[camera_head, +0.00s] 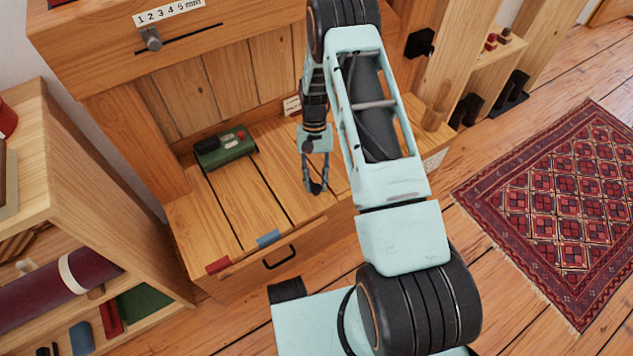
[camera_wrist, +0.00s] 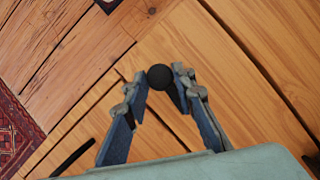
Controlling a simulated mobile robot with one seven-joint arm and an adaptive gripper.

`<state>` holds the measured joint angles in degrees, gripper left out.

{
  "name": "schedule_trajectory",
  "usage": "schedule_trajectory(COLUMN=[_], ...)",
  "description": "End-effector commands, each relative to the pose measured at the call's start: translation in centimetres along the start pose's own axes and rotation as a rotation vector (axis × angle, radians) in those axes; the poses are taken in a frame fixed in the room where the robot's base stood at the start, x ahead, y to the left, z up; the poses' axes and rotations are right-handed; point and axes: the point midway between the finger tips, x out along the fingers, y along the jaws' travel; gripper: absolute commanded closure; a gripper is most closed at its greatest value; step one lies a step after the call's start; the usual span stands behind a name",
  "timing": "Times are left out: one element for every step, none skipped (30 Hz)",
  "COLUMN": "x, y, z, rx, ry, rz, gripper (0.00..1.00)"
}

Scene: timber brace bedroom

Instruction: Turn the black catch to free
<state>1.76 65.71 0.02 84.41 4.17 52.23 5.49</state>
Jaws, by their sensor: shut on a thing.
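The black catch (camera_wrist: 159,76) shows in the wrist view as a round dark knob between my fingertips. My gripper (camera_wrist: 158,84) is shut on it, with one finger on each side. How the catch is turned cannot be told. A red tab (camera_head: 218,266) and a blue tab (camera_head: 268,238) lie along the bench's front edge, left of my gripper.
A green box with a red button (camera_head: 225,147) stands at the back of the bench top (camera_head: 215,215). A black drawer handle (camera_head: 279,257) is on the front. A slider with a numbered scale (camera_head: 150,38) is above. A shelf (camera_head: 100,190) stands left; a patterned rug (camera_head: 560,205) lies right.

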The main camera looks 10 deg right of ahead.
Motion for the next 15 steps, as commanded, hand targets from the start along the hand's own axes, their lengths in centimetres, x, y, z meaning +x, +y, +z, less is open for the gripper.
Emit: schedule_trajectory(x=[-0.01,-0.01,-0.01,-0.01,-0.01,-0.01,-0.02,-0.02,-0.02,-0.02,-0.02,-0.02,-0.02,-0.02,-0.02], y=[-0.06,-0.08,-0.1,-0.11,-0.12,-0.11,-0.1,-0.09,-0.09,-0.09,-0.09,-0.09,-0.1,-0.1,-0.1], z=[-0.03,-0.02,-0.01,0.0,0.0,0.01,0.01,0.01,0.01,0.01,0.01,0.02,0.02,0.02,0.02], rx=[-0.023,-0.036,-0.049,-0.059,-0.068,-0.078,-0.085,-0.091,-0.097,-0.101,-0.104,-0.107,-0.108,-0.11,-0.111], ry=[0.001,0.001,0.0,0.0,0.0,0.0,0.0,0.0,0.0,0.0,0.0,0.0,0.0,0.0,0.0], rz=[0.01,0.015,0.021,0.024,0.028,0.032,0.035,0.038,0.04,0.042,0.043,0.044,0.045,0.046,0.046], gripper=[1.0,1.0,1.0,1.0,1.0,1.0,1.0,1.0,1.0,1.0,1.0,1.0,1.0,1.0,1.0])
